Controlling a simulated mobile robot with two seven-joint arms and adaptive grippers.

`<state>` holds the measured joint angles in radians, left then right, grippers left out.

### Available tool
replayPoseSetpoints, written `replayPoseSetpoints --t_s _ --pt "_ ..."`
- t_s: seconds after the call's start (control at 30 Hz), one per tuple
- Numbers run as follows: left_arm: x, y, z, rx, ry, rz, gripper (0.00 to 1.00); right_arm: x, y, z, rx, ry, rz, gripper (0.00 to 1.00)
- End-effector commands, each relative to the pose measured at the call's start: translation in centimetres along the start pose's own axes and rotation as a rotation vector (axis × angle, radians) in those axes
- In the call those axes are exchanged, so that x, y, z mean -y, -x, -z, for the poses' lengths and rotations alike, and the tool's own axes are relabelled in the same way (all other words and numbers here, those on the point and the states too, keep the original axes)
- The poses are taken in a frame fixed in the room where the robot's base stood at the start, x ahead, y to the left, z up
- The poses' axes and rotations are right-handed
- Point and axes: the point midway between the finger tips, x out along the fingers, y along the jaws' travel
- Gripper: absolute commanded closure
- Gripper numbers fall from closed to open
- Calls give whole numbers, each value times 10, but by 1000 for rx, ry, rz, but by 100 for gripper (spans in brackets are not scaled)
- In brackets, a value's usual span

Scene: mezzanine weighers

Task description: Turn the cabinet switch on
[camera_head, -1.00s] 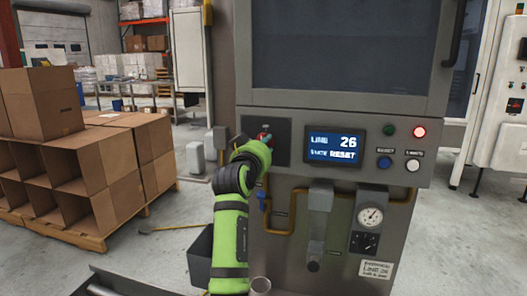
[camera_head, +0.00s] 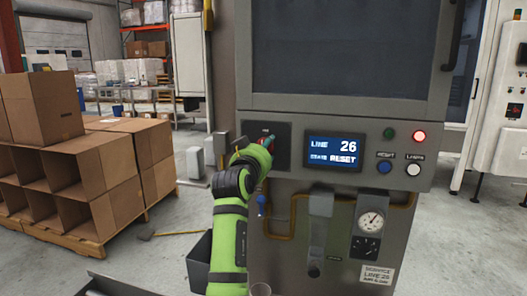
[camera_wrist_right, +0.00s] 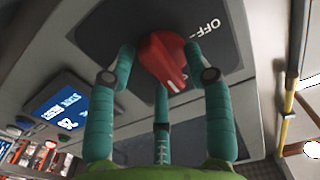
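The cabinet (camera_head: 345,110) faces me. Its switch is a red knob on a dark plate (camera_head: 282,150), mostly hidden by my right gripper in the head view. In the right wrist view the red knob (camera_wrist_right: 165,60) shows a white mark at its near end, and the plate reads "OFF" (camera_wrist_right: 207,27). My right gripper (camera_head: 268,140) is at the knob. Its three teal fingers (camera_wrist_right: 160,62) stand around the knob, with dark plate showing between the left finger and it; contact on the right side is unclear. My left gripper is not in view.
The display (camera_head: 333,152) reads "LINE 26" and "RESET". A red lamp (camera_head: 419,136) is lit; the green lamp (camera_head: 389,133) looks dark. Two buttons, blue (camera_head: 385,167) and white (camera_head: 413,169), sit below. A yellow pipe (camera_head: 294,215) runs underneath. Cartons (camera_head: 40,105) stand left.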

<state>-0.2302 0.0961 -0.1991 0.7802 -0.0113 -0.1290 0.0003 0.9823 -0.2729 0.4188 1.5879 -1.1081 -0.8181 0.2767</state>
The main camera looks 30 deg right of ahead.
Motion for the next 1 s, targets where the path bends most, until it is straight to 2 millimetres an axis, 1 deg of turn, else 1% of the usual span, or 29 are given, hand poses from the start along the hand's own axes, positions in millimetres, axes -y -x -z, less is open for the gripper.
replayPoseSetpoints --t_s 0.17,0.27,0.37,0.6,0.7,0.83,1.0 --pt "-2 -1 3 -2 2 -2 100 0 0 0 2 2 -1 48" --pt "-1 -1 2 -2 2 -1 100 0 0 7 1 1 -1 48" --pt "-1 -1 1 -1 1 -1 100 0 0 22 -1 -1 -1 48" --pt "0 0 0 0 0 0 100 1 -1 70 -1 -2 -1 48" --pt "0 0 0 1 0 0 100 2 0 84 -1 0 0 48" --pt "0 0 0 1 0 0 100 2 -1 96 1 2 0 48" --pt "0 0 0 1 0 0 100 2 -1 100 1 2 -1 48"
